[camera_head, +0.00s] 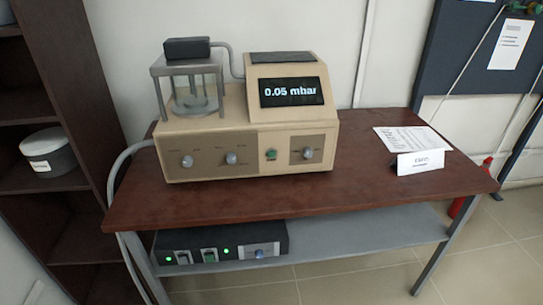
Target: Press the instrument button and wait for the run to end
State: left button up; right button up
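A beige instrument (225,165) stands on a dark red-brown table. Its dark display (291,92) reads "0.05 mbar". A glass chamber (192,95) with a dark top sits on the instrument's left side, with a grey hose leading from the top to the display housing. Neither of my grippers is in view.
Papers (412,139) and a folded label card (420,162) lie on the right of the table (370,190). A black unit (220,245) with green lights is on the lower shelf (375,232). A dark shelf rack (75,80) stands at left. The table's front strip is clear.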

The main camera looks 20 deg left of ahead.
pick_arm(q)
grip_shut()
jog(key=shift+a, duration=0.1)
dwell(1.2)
